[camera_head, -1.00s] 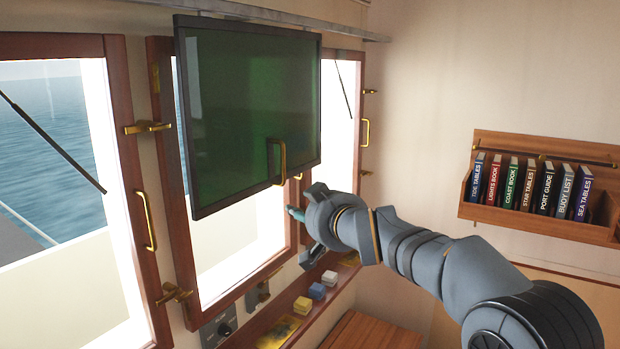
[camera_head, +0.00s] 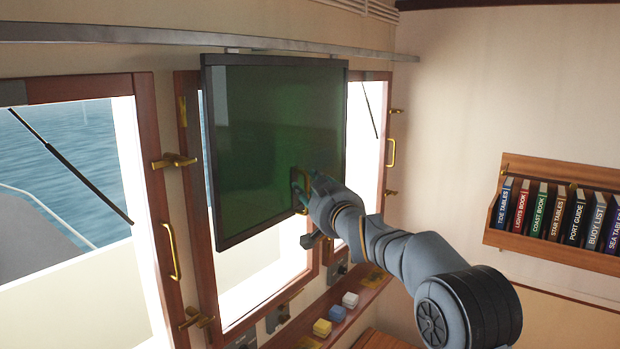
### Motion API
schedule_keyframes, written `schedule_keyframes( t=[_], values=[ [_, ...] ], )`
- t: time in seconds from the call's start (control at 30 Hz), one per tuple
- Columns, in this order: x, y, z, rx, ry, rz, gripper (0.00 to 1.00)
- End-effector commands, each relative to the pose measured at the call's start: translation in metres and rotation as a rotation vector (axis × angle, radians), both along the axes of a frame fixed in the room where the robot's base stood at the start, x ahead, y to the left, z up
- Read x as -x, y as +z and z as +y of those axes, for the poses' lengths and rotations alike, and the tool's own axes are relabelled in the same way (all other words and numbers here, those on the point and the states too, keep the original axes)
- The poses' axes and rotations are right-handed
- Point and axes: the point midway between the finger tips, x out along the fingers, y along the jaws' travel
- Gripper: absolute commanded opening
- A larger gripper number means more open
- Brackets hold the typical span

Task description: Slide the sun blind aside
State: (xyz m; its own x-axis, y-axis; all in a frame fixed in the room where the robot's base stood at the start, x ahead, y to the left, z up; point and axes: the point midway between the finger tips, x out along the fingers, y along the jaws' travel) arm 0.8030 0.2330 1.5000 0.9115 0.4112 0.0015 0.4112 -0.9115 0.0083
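The sun blind (camera_head: 255,130) is a dark green, see-through panel in a black frame. It hangs from a metal rail (camera_head: 130,37) in front of the middle window, covering most of its glass. A brass handle (camera_head: 294,173) sits near the blind's lower right edge, and my gripper partly hides it. My gripper (camera_head: 299,192) is at this handle, coming from the lower right. The fingers are small and overlap the handle, so I cannot tell whether they are closed on it.
Brass window handles and latches (camera_head: 174,160) stick out from the wooden frames. A sill (camera_head: 365,299) below carries small yellow, blue and white blocks. A book rack (camera_head: 555,243) hangs on the right wall. The rail is clear on both sides of the blind.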

Motion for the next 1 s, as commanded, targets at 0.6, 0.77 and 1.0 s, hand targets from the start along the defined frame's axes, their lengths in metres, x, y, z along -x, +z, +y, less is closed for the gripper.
schedule_keyframes(
  t=[0.6, 0.77, 1.0],
  values=[
    [-0.0038, -0.0011, 0.0007, 0.000, -0.001, 0.001, 0.18],
    [-0.0039, -0.0010, 0.0006, 0.000, -0.002, 0.001, 0.09],
    [-0.0038, -0.0009, 0.0006, 0.000, -0.002, 0.001, 0.00]
  ],
)
